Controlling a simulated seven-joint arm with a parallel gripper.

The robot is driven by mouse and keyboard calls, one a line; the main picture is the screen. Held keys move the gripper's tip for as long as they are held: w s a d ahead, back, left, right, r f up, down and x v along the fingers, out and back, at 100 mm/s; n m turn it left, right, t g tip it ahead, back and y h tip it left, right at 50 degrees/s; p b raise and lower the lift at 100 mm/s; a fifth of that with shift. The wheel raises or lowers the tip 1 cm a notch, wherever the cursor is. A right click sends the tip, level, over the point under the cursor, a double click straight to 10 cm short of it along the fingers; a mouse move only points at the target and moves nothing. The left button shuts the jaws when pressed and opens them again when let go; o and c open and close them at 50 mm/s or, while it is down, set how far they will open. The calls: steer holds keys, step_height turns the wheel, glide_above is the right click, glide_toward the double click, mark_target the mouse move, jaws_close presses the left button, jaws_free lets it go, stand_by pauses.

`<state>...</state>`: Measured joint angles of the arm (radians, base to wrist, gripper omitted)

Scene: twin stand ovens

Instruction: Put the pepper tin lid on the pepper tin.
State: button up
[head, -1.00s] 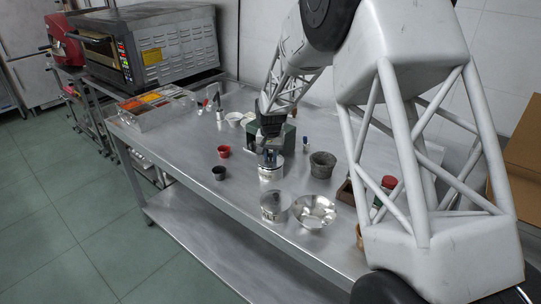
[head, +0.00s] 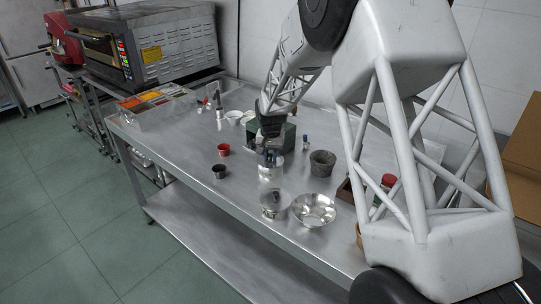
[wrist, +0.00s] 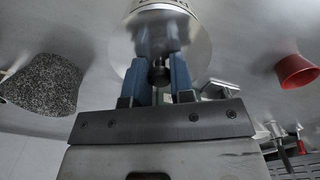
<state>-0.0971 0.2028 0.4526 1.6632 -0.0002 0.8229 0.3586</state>
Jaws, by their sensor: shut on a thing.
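My gripper (head: 270,158) is over the middle of the table. In the wrist view its blue fingers (wrist: 160,75) are shut on the dark knob of the round, shiny pepper tin lid (wrist: 196,52). In the head view a silvery tin (head: 269,174) is directly below my gripper. I cannot tell whether the lid touches it. A second silvery tin (head: 271,207) stands nearer the table's front edge. A tin wall with dark marks (wrist: 165,6) shows at the top of the wrist view. Which tin is the pepper tin is unclear.
A steel bowl (head: 313,210) stands right of the front tin. A grey stone mortar (head: 322,163) is right of my gripper. A red cup (head: 223,149) and a dark cup (head: 219,172) are to its left. A green box (head: 285,138) stands behind it.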

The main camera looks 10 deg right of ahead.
steer(key=shift+f, duration=0.1)
stand_by(0.4)
steer(key=o, duration=0.9)
steer(key=shift+c, duration=0.2)
steer(key=shift+r, duration=3.5)
steer(key=shift+s+r, duration=0.1)
